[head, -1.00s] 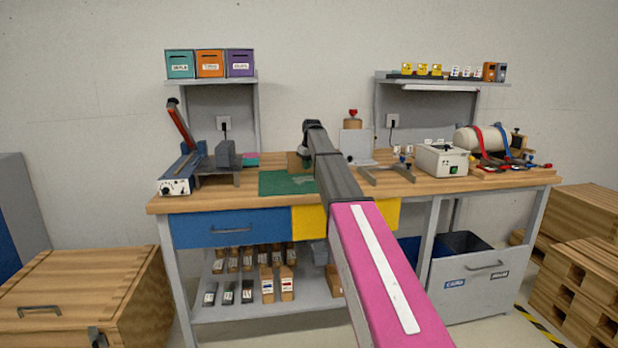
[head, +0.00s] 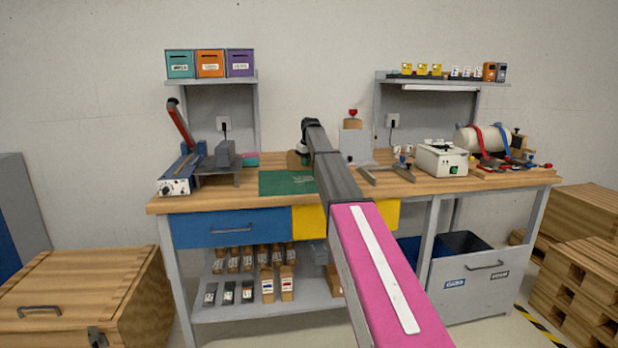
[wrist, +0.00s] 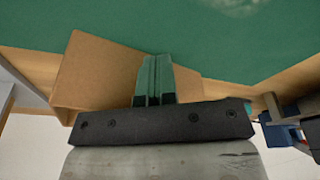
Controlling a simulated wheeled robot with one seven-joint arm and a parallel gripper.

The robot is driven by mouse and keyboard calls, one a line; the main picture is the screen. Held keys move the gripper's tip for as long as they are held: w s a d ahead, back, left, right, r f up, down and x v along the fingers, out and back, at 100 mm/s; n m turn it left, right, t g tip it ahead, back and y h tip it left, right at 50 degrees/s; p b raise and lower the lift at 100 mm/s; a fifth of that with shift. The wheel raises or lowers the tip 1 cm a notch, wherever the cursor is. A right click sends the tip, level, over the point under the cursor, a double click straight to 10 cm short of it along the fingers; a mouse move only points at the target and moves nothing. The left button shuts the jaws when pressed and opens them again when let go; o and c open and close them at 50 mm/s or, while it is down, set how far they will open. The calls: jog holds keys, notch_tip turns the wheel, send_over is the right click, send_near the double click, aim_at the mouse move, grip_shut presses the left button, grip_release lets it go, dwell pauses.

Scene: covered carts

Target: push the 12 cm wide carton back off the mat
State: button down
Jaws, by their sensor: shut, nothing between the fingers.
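My gripper is hidden in the head view.
A lever tool (head: 182,130) and a grey block device stand left of the mat. A dark fixture (head: 388,176), a white box (head: 441,158) and a strapped cylinder (head: 482,140) stand to the right. A red-knobbed post (head: 352,135) rises behind my arm.

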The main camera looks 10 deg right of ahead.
jog(key=shift+w, duration=6.9)
jog(key=shift+s, duration=2.05)
notch_tip(320, 180, up, 8)
